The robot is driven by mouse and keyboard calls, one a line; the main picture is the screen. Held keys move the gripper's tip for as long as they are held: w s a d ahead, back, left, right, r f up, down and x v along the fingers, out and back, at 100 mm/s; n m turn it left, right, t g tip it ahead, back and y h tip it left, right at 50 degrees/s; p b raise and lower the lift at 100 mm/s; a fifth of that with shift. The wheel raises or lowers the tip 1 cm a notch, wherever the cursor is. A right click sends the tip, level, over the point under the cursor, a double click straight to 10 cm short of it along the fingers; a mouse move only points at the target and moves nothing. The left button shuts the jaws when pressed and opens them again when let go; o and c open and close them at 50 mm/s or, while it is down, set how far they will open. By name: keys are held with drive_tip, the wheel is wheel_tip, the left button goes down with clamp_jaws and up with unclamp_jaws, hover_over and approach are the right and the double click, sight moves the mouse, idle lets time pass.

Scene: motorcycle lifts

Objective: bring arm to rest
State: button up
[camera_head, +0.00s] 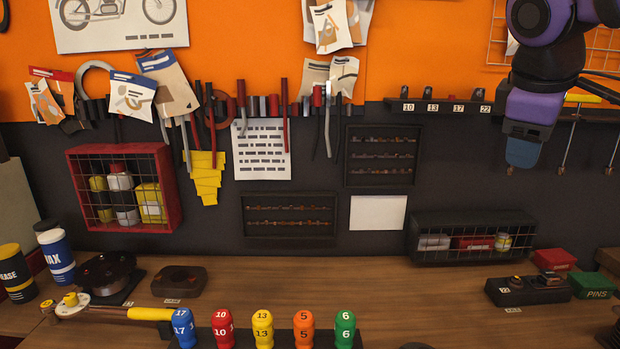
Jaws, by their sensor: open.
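My arm hangs down into the upper right of the head view, in purple and black links. My gripper (522,152) is at its lower end, in front of the dark wall panel, and points down. Its blue end is seen nearly edge-on, so the gap between the fingers is hard to make out. It is open, and nothing shows in it. It is apart from the bench top and the things on it.
Below my gripper, a black wire basket (470,250) hangs on the wall. A numbered rack (445,104) is just left of my arm. Coloured numbered handles (263,330) stand at the front of the wooden bench (400,300). The bench's middle is mostly clear.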

drive_tip(key=s+f+m+t+y, duration=0.1)
drive_tip(key=s+f+m+y, duration=0.2)
drive_tip(key=s+f+m, duration=0.5)
drive_tip(key=s+f, duration=0.1)
drive_tip(key=s, duration=0.3)
drive_tip(key=shift+s+f+m, duration=0.2)
drive_tip(key=shift+s+m, duration=0.1)
drive_tip(key=shift+s, duration=0.1)
